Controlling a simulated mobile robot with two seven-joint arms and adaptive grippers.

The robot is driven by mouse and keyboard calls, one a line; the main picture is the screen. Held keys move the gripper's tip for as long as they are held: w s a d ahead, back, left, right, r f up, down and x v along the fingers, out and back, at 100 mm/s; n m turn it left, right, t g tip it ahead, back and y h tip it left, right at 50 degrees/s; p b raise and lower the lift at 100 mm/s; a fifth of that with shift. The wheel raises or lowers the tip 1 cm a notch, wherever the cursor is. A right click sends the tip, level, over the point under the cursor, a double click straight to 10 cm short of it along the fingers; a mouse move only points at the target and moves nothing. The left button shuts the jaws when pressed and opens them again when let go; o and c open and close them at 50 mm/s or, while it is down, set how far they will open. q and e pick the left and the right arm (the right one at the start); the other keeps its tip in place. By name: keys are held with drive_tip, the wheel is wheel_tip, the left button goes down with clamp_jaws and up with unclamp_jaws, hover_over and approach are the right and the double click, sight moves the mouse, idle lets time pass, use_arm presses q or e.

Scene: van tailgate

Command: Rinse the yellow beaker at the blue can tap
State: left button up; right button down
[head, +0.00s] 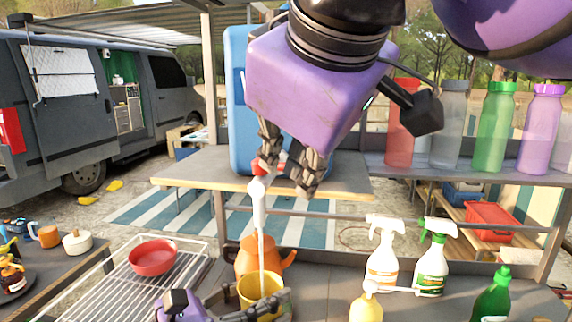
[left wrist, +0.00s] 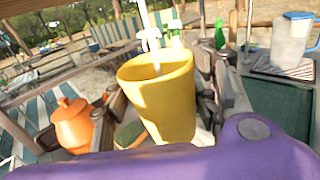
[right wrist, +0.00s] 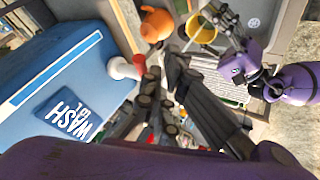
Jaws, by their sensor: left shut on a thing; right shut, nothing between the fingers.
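The blue can (head: 237,110) stands on a raised shelf; its side reads "WASH" in the right wrist view (right wrist: 60,75). Its white tap (head: 259,205) has a red top (head: 258,167) and points down. A pale stream (head: 261,245) runs from the tap into the yellow beaker (head: 257,291). My left gripper (head: 268,305) is shut on the beaker, holding it upright under the tap; the beaker fills the left wrist view (left wrist: 160,95). My right gripper (head: 288,178) is shut and empty close to the tap's red top; contact is unclear. It partly hides the can.
An orange kettle (head: 245,257) stands just behind the beaker. A red bowl (head: 153,257) sits on a wire rack (head: 135,290) at left. Spray bottles (head: 383,255) (head: 433,262) stand at right. Coloured bottles (head: 495,125) line the upper shelf at right.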

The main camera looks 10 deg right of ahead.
use_arm(q)
drive_tip(key=shift+d, duration=0.1)
use_arm(e)
drive_tip(key=d+n+y, duration=0.1)
drive_tip(key=w+d+n+y, duration=0.1)
drive_tip(key=n, duration=0.1)
drive_tip(key=shift+w+d+n+g, duration=0.1)
drive_tip(key=shift+w+n+g, duration=0.15)
drive_tip(key=shift+n+g, duration=0.05)
